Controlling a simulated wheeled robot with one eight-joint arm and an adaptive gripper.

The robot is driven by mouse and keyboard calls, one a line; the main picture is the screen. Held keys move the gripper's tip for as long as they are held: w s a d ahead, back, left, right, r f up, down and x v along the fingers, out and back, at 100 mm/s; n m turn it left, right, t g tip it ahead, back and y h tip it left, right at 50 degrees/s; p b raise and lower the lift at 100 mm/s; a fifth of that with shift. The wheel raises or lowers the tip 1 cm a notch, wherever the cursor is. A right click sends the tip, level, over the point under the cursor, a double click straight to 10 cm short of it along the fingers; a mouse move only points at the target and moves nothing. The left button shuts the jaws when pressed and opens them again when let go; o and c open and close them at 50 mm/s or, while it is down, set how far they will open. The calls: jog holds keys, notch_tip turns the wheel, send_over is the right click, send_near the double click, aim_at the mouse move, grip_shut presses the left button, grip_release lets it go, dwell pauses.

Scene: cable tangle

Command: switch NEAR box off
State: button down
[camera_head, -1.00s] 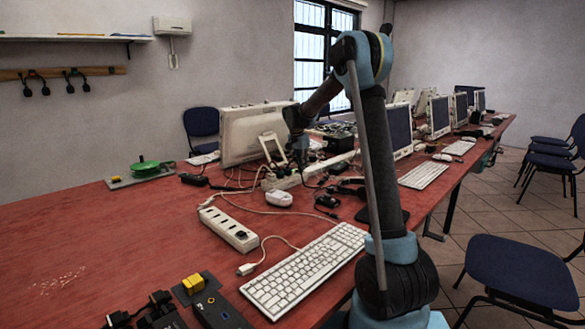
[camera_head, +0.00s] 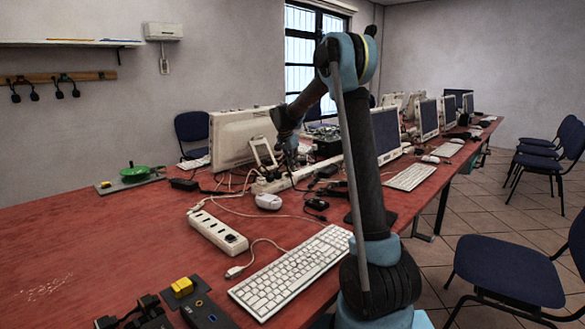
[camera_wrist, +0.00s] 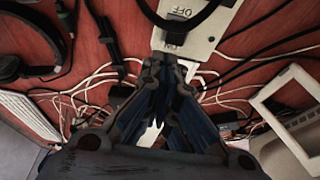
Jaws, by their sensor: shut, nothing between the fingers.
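In the wrist view a pale switch box (camera_wrist: 193,18) with the word OFF on it lies at the top centre. In the head view my gripper (camera_head: 291,160) points down over a long pale strip (camera_head: 300,174) among cables. A second white power strip (camera_head: 217,231) lies nearer on the red table. No NEAR label is readable, so I cannot tell which box bears it.
Tangled cables (camera_wrist: 105,78) run around the box. A monitor (camera_head: 240,138) stands behind my gripper, a white mouse (camera_head: 268,201) in front. A keyboard (camera_head: 290,275) lies towards my base.

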jog(key=shift+r, duration=0.1)
jog(key=v, duration=1.1)
jog(key=shift+r, duration=0.4)
jog(key=shift+s, duration=0.15)
